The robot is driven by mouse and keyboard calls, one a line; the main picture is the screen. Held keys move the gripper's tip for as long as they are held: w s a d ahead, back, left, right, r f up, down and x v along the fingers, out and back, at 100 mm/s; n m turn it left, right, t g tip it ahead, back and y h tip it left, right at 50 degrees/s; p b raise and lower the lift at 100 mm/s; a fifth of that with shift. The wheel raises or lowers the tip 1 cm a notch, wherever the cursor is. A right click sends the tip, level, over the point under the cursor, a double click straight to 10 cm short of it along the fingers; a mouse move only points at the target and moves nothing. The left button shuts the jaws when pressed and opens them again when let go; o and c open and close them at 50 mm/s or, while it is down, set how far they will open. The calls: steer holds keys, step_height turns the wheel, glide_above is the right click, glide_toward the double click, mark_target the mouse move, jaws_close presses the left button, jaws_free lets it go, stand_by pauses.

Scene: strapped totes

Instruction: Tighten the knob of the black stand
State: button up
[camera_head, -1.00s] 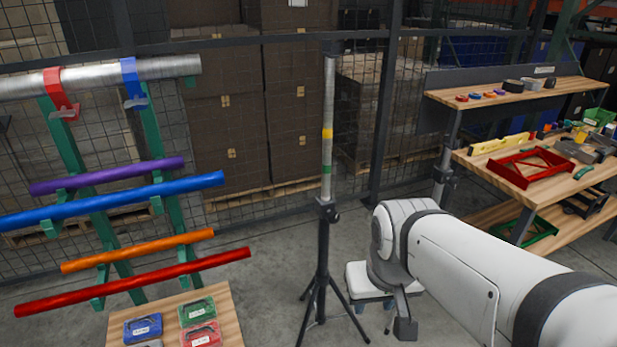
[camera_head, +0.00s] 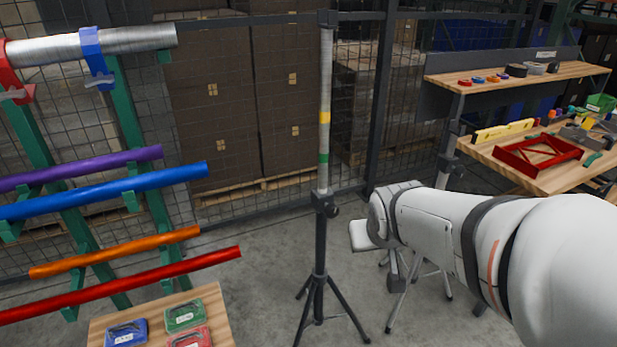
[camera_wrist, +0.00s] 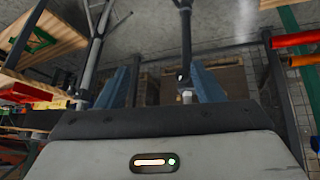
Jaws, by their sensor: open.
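The black stand (camera_head: 320,250) is upright on the floor on a tripod base. It holds a silver pole (camera_head: 325,80) with yellow and green bands. Its dark knob (camera_head: 333,211) is at the right side of the collar, just below the pole. In the wrist view, which looks upside down, the stand (camera_wrist: 186,40) shows between the two blue fingers, nearer the right one. The knob there is small and hard to make out. My gripper (camera_wrist: 162,88) is open and empty, apart from the stand. In the head view my arm is right of the stand and hides the fingers.
A rack of coloured tubes (camera_head: 110,190) is at left, above a small wooden table (camera_head: 217,310) with cases. A workbench (camera_head: 510,170) with a red frame (camera_head: 538,153) is at right. Mesh fencing runs behind.

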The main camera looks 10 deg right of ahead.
steer(key=w+d+f+n+t+b, duration=0.15)
steer(key=w+f+t+b, duration=0.35)
steer(key=w+f+b, duration=0.5)
steer(key=n+t+y+b, duration=0.3)
steer(key=t+y+b, duration=0.3)
steer(key=b, duration=0.1)
glide_toward(334, 213)
steer(key=w, duration=0.3)
steer(key=shift+w+a+n+y, duration=0.35)
steer(key=shift+w+a+y, duration=0.05)
steer(key=shift+w+a, duration=0.15)
steer(key=b+x, duration=0.1)
steer(key=x, duration=0.5)
steer(key=shift+w, duration=0.3)
steer(key=shift+c, duration=0.3)
steer(key=c, duration=0.9)
